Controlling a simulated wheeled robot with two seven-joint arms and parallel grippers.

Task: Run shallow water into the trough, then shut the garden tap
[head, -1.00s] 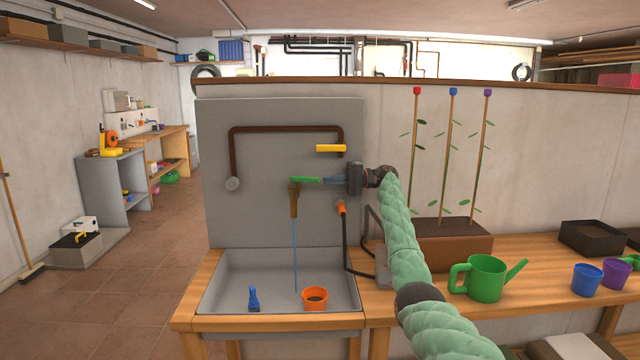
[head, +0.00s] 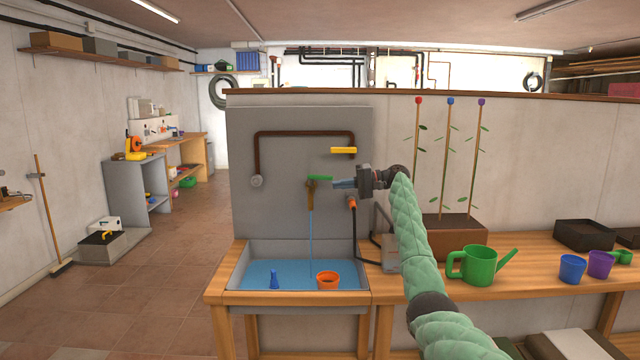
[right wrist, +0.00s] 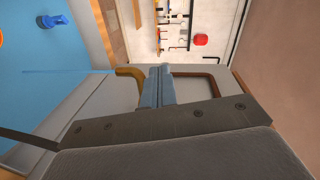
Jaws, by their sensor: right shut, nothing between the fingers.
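The grey trough (head: 236,280) holds a shallow layer of blue water (head: 300,273). The brass garden tap (head: 310,193) with its green lever (head: 320,177) is on the grey panel above it. A thin water stream (head: 311,232) runs from the spout into the trough. My right gripper (head: 335,184) is shut and empty, its fingertips close to the lever's right end and slightly below it; contact is unclear. In the right wrist view the shut fingers (right wrist: 155,70) are beside the brown-yellow tap spout (right wrist: 128,72); the lever is not visible there. My left gripper is out of view.
A yellow lever (head: 343,150) is on the brown pipe above the tap. A green watering can (head: 478,265) stands on the bench.

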